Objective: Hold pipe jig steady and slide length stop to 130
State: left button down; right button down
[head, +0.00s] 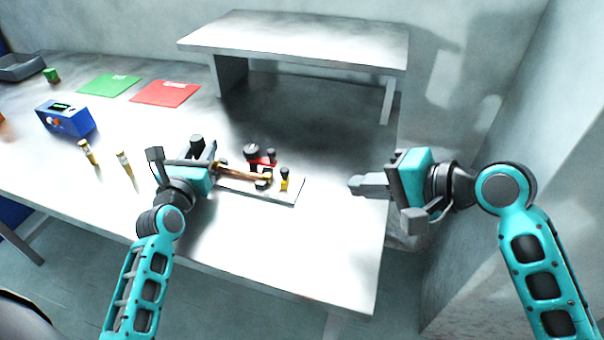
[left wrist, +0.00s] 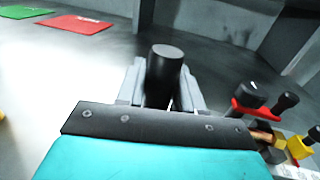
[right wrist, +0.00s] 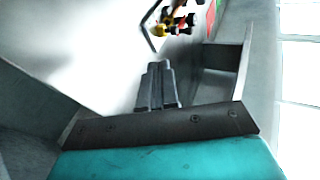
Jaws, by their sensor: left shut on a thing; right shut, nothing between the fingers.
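The pipe jig (head: 292,193) is a pale plate on the table, carrying a copper pipe (head: 238,173), a red part with black knobs (head: 262,162) and a yellow part with a black knob (head: 284,183), which looks like the length stop. My left gripper (left wrist: 163,92) is shut on a black upright post (left wrist: 165,62) at the jig's left end; the post also shows in the head view (head: 196,142). My right gripper (head: 356,184) is shut and empty, apart from the jig on its right. No scale marks are readable.
A blue box with a small screen (head: 66,119), two yellowish vials (head: 88,152), a green mat (head: 109,85) and a red mat (head: 165,93) are on the left. A raised white shelf (head: 295,40) stands behind. The table is clear in front of the jig.

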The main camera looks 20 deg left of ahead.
send_near(288, 175)
jog(key=f, duration=0.1)
jog(key=a+f, duration=0.1)
jog(key=f, duration=0.1)
jog(key=shift+w+a+f, duration=0.15)
jog(key=shift+a+f, duration=0.1)
jog(key=shift+a, duration=0.1)
jog(key=shift+w+a, duration=0.25)
jog(key=shift+a, duration=0.9)
jog(key=shift+w+a, duration=0.15)
jog(key=shift+a, duration=0.6)
jog(key=shift+a, duration=1.4)
pick_arm(q)
jog(key=shift+d, duration=0.1)
pick_arm(e)
jog(key=shift+s, duration=0.25)
